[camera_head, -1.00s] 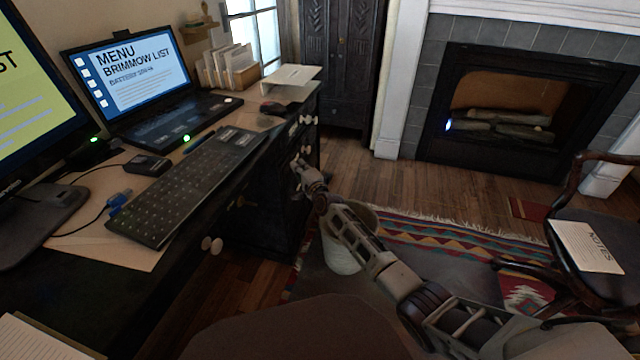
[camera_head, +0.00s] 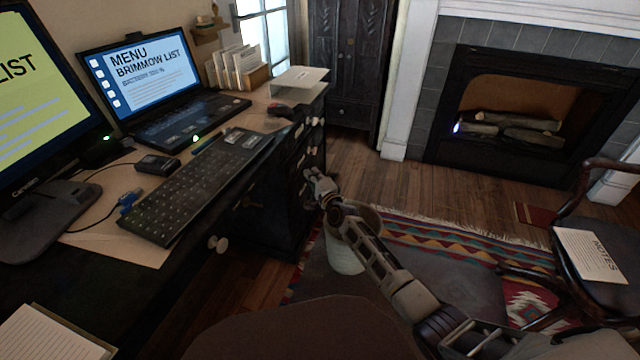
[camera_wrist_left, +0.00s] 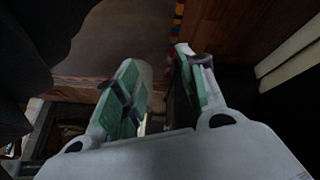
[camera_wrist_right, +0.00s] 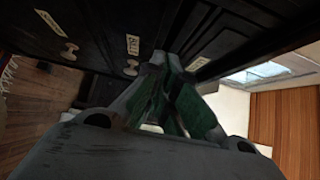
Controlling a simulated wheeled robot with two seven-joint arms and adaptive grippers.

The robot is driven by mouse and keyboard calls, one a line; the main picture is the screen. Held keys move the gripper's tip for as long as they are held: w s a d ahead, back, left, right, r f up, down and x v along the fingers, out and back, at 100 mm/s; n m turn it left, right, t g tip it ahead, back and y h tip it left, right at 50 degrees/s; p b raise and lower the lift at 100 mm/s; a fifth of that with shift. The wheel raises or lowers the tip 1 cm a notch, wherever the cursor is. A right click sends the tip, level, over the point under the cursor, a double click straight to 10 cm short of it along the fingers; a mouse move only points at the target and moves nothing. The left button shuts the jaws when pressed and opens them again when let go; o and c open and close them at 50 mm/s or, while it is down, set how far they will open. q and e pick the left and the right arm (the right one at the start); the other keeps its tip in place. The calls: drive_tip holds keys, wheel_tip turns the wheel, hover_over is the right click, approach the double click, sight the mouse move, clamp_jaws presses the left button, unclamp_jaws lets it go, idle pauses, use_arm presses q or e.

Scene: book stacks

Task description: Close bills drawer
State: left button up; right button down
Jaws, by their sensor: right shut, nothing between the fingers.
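The desk's black drawer stack (camera_head: 272,205) stands below the right end of the desktop in the head view. In the right wrist view a drawer front carries a small label that seems to read BILLS (camera_wrist_right: 132,45), with a pale knob (camera_wrist_right: 131,68) beside it. How far this drawer stands out is hard to tell. My right gripper (camera_head: 315,180) is shut and empty, close to the drawer fronts; its fingertips (camera_wrist_right: 172,65) show beside the label. Contact cannot be made out. My left gripper (camera_wrist_left: 157,65) is open and empty, seen only in the left wrist view.
The desktop holds a laptop (camera_head: 155,85), keyboard (camera_head: 195,185), monitor (camera_head: 35,120) and mouse (camera_head: 281,110). A pale bin (camera_head: 343,255) stands below my right arm. A chair (camera_head: 590,240) with a notes sheet is at right. Open floor and a rug (camera_head: 440,240) lie between.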

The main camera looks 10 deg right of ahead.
use_arm(q)
drive_tip(key=shift+g+y, duration=0.4)
drive_tip(key=r+p, duration=0.1)
drive_tip(key=r, duration=0.2)
drive_tip(key=a+r+p, duration=0.1)
drive_tip(key=r, duration=0.1)
drive_tip(key=shift+w+a+r, duration=0.1)
drive_tip(key=shift+a+r, duration=0.05)
drive_tip(key=shift+r, duration=0.25)
use_arm(e)
drive_tip(key=v, duration=0.6)
use_arm(q)
drive_tip(key=shift+f, duration=0.15)
use_arm(e)
drive_tip(key=shift+s, duration=0.1)
